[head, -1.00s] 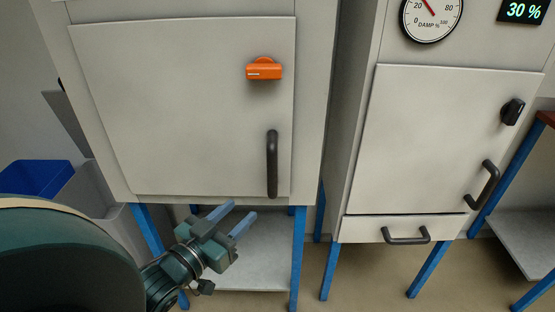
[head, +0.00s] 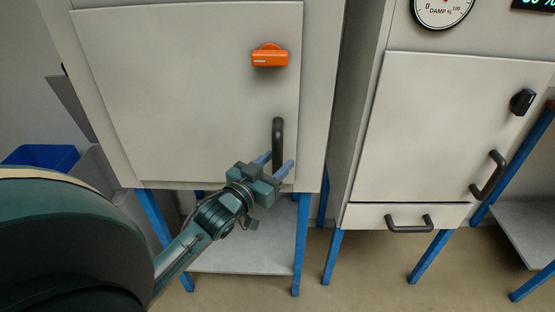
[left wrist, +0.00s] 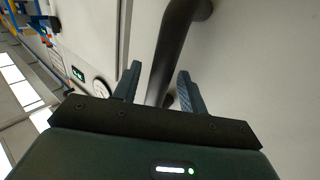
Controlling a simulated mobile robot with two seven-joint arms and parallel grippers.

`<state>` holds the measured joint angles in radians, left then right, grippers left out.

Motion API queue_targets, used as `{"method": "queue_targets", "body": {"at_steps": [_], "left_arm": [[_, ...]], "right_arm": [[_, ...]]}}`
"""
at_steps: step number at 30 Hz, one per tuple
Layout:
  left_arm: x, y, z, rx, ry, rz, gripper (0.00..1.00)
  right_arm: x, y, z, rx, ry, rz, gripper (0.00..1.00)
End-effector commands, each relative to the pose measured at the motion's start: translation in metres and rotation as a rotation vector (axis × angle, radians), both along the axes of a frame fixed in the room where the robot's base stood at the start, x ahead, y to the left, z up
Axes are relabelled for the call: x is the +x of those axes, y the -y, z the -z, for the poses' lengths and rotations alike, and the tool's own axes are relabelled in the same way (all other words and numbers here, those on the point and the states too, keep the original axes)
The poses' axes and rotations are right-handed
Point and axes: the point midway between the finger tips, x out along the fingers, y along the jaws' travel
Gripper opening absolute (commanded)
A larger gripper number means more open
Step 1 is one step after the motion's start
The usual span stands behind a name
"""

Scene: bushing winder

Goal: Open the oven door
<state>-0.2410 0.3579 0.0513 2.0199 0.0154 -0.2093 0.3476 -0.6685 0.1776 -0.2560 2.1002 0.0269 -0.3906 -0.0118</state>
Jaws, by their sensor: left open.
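The left cabinet's pale door (head: 180,90) is shut and has an orange knob (head: 269,58) near its upper right. Its dark vertical bar handle (head: 278,133) is low on the right side. No label shows which cabinet is the oven. My left gripper (head: 277,161) is open at the lower end of this handle. In the left wrist view, the handle (left wrist: 172,45) runs between the two open fingers (left wrist: 157,88), with no clear grip on it. The handle's lower part is partly hidden by my gripper in the head view. My right gripper is not in view.
A second cabinet on the right has a shut door (head: 445,130), a black knob (head: 522,102), a damp gauge (head: 442,8) and a drawer with a handle (head: 408,224). Blue legs and a low grey shelf (head: 245,245) are below. A blue bin (head: 42,157) stands far left.

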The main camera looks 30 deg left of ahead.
Motion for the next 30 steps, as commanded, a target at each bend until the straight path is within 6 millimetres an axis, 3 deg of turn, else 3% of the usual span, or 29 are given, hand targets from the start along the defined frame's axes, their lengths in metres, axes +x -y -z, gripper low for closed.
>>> {"method": "queue_targets", "body": {"at_steps": [4, 13, 28, 30], "left_arm": [[0.0095, 0.0005, -0.0004, 0.001, 0.0, 0.0, 0.42], [0.0107, 0.0005, 0.0003, 0.001, -0.001, 0.0, 0.41], [0.0104, 0.0006, 0.0001, 0.001, -0.001, 0.0, 0.0], [0.0104, 0.0006, 0.0001, 0.001, 0.0, 0.0, 0.0]], "right_arm": [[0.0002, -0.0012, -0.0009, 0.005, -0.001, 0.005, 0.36], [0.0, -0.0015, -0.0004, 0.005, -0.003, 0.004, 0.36], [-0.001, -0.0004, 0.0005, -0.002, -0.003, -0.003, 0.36], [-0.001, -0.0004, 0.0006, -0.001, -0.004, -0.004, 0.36]]}}
